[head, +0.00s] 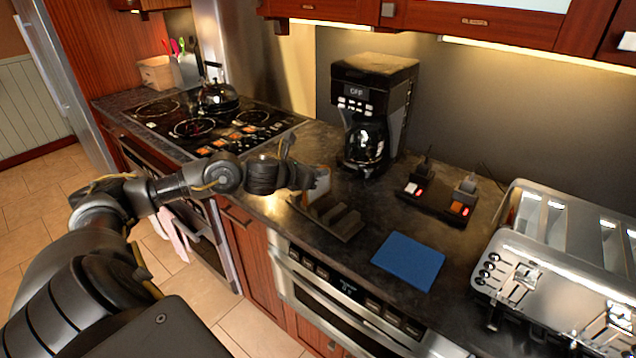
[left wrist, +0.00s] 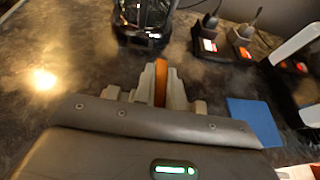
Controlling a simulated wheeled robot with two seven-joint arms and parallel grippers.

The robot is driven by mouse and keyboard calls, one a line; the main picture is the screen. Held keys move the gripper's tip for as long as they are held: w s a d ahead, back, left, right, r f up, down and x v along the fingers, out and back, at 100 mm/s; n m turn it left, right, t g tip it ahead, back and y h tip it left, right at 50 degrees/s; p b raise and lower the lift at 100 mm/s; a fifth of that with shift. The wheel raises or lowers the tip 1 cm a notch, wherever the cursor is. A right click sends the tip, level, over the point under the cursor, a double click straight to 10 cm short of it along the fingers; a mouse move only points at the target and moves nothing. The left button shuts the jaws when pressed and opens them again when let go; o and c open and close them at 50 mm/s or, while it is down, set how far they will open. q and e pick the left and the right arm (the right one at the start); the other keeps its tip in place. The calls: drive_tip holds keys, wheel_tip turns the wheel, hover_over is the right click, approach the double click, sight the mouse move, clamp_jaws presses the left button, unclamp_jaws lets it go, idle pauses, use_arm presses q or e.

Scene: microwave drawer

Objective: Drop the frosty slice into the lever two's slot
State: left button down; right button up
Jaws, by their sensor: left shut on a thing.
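My left gripper (head: 305,180) is shut on a slice, seen in the head view as a pale patch (head: 321,183) by the fingers. In the left wrist view the slice (left wrist: 160,84) shows as an upright orange-brown edge between the two fingers (left wrist: 161,92). It is near a dark slotted rack (head: 338,218) on the counter. The silver toaster (head: 545,268) stands at the right, apart from the gripper, with long slots (head: 575,222) on top. Its front carries levers and knobs; I cannot tell which is lever two. My right gripper is out of view.
A blue board (head: 408,261) lies between rack and toaster. A coffee maker (head: 372,110) stands at the back. The stove with a kettle (head: 217,97) is at the left. Upper cabinets hang above.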

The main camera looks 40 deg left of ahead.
use_arm(q)
drive_tip(key=s+d+r+p, duration=0.2)
drive_tip(key=s+d+r, duration=0.3)
drive_tip(key=s+r, duration=0.4)
drive_tip(key=shift+s+d+p, duration=0.35)
drive_tip(key=shift+s, duration=1.15)
